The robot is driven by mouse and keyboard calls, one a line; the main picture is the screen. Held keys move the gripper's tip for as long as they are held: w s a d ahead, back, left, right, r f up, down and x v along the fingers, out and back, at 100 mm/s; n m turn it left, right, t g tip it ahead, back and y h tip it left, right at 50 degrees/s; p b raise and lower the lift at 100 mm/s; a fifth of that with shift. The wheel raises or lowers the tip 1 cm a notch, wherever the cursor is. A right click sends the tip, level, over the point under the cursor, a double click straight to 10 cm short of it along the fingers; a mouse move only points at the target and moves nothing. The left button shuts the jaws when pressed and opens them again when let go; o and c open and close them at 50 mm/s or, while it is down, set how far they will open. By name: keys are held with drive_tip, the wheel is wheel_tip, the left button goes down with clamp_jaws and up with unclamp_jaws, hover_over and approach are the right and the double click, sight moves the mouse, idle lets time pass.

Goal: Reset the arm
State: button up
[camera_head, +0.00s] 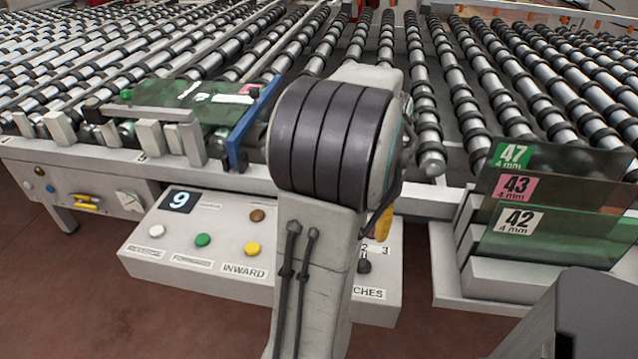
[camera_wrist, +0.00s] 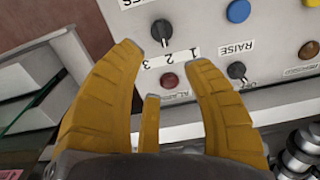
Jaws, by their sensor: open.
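In the wrist view my gripper (camera_wrist: 168,75) has its yellow fingers spread apart with nothing between them. It is in front of the control panel (camera_wrist: 215,35), near a dark selector knob (camera_wrist: 162,31) marked 1 2 3 and a dark red button (camera_wrist: 169,80). In the head view my arm stands upright in the middle and hides the right part of the panel (camera_head: 150,258). Only a bit of a yellow finger (camera_head: 384,224) shows beside the arm there; the rest of the gripper is hidden.
A roller conveyor (camera_head: 440,90) lies behind. Glass sheets labelled 47, 43 and 42 (camera_head: 560,215) stand in a rack at the right. A glass piece (camera_head: 150,93) lies at left.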

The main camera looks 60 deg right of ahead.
idle(0.4)
drive_tip(key=a+f+m, duration=0.1)
drive_tip(key=a+f, duration=0.2)
drive_tip(key=a, duration=0.4)
drive_tip(key=w+a+r+n+t+p, duration=0.1)
drive_tip(key=w+a+r+n, duration=0.2)
drive_tip(key=a, duration=0.5)
drive_tip(key=w+a+r+n+t+p, duration=0.1)
drive_tip(key=w+a+r+n+p, duration=0.1)
drive_tip(key=w+a+r+n, duration=0.2)
drive_tip(key=w+a+r+n+t+p, duration=0.1)
drive_tip(key=w+a+n, duration=0.5)
drive_tip(key=a, duration=0.8)
drive_tip(key=shift+a+r+n+p, duration=0.15)
drive_tip(key=shift+r+n+p, duration=0.6)
drive_tip(key=shift+r+n, duration=0.5)
